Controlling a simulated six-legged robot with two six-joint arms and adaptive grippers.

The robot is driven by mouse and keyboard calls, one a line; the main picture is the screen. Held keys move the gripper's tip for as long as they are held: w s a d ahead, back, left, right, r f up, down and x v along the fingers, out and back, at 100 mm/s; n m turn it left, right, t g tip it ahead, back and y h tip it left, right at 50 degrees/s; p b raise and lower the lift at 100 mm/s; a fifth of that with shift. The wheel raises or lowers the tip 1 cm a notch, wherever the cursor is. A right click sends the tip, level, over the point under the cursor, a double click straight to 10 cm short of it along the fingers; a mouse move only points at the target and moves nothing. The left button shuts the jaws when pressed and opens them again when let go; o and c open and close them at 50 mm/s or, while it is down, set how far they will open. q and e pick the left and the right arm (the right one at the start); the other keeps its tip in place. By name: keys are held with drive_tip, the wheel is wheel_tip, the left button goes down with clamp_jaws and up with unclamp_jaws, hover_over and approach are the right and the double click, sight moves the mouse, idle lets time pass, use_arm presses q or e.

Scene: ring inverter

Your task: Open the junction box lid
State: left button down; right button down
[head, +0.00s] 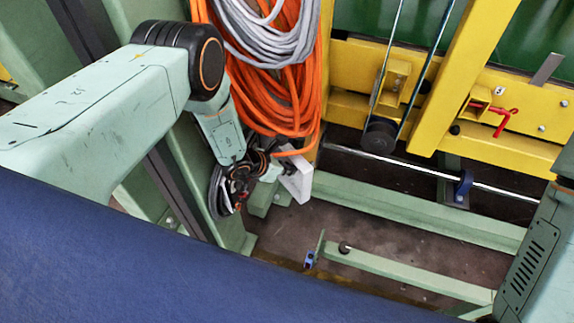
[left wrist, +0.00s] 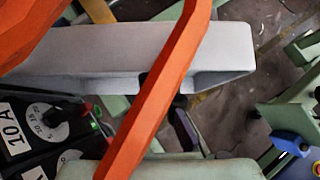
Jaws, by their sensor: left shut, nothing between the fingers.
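A white box-like part (head: 297,180), which looks like the junction box or its lid, shows below the hanging cables in the head view. In the left wrist view a pale grey lid-like part (left wrist: 130,50) with a lipped lower edge spans the upper middle. I cannot tell how far the lid stands open. My left gripper (head: 266,168) is shut and empty, close beside the white part on its left. Whether it touches is unclear, as cables and the wrist crowd the spot. My right gripper is not in view.
Orange cable loops (head: 285,105) and grey cable (head: 262,35) hang just above the gripper. An orange strand (left wrist: 160,90) crosses the wrist view. A black panel (left wrist: 28,140) marked 10 A lies at its lower left. Green beams (head: 420,215) and a yellow frame (head: 500,140) stand right.

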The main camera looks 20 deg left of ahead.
use_arm(q)
drive_tip(key=shift+w+f, duration=0.1)
drive_tip(key=shift+f, duration=0.05)
drive_tip(key=shift+d, duration=0.1)
drive_tip(key=w+b, duration=0.1)
drive_tip(key=w+d+b, duration=0.1)
drive_tip(key=w+b, duration=0.1)
drive_tip(key=w+d+b, duration=0.1)
drive_tip(key=w, duration=0.1)
drive_tip(key=shift+w+d, duration=0.2)
drive_tip(key=shift+w, duration=0.05)
idle(0.7)
